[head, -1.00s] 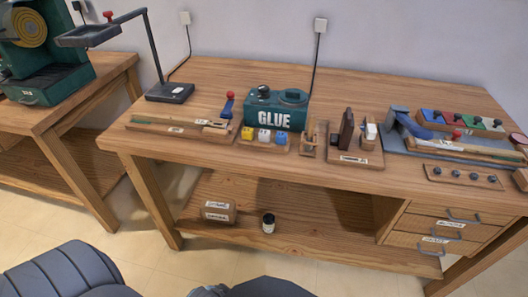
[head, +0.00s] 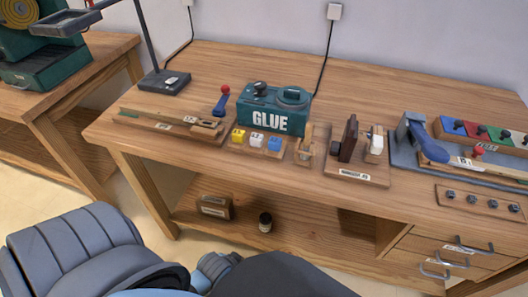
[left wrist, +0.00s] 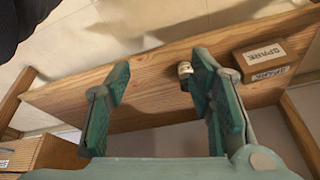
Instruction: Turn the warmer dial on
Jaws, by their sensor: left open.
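The glue warmer is a teal box (head: 273,122) marked GLUE, standing near the middle of the workbench in the head view. A small black dial (head: 260,88) sits on its top left, beside a round lid (head: 292,95). The dial's setting is too small to read. My left gripper (left wrist: 160,78) is open and empty in the left wrist view, with its teal fingers apart above the lower shelf. It is well away from the warmer, which that view does not show. My right gripper is not in view.
Yellow, white and blue blocks (head: 257,141) stand in front of the warmer. A lamp-like stand (head: 165,82) is at left, a wooden fixture (head: 357,160) at right. A box marked SPARE (left wrist: 259,55) and a small jar (left wrist: 185,69) are on the lower shelf (left wrist: 60,98).

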